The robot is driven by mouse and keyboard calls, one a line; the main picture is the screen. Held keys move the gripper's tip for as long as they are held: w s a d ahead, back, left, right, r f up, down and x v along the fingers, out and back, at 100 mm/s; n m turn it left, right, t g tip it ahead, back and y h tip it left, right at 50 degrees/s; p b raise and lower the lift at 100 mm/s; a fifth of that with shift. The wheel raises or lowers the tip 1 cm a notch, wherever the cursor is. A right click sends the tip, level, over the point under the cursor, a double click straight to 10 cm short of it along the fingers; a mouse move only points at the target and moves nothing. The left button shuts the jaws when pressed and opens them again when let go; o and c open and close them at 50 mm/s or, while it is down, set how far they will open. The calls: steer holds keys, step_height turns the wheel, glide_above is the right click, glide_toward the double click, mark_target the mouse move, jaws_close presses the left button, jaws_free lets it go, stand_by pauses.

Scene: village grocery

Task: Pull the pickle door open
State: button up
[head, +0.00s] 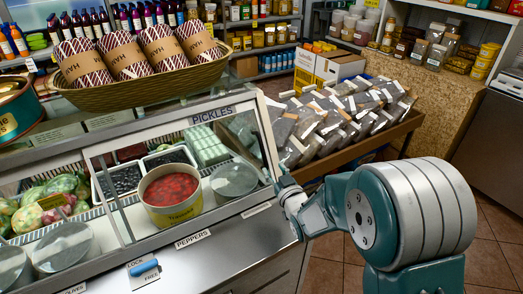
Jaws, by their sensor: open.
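The pickle door (225,150) is a framed glass pane in the front of the counter case, with a PICKLES label (212,115) on its top rail. It appears closed, its lower edge along the metal counter front. Behind the glass are a tub of red food (171,194), a round metal lid (234,179) and trays. My gripper (281,180) is at the right end of the door, close to its frame. It is small and partly hidden by my wrist, and I cannot tell whether it touches the door. Nothing shows in its jaws.
A blue-handled slider (144,267) with LOCK and FREE labels is on the counter front, lower left. A wicker basket (145,88) of wrapped rolls stands on the case top. A wooden bin (375,144) of packets is behind my arm. Tiled floor (488,225) is clear at right.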

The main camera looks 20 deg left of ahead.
mark_target(263, 152)
steer(key=x, duration=1)
steer(key=shift+w, duration=0.1)
steer(key=shift+d, duration=0.1)
jaws_close()
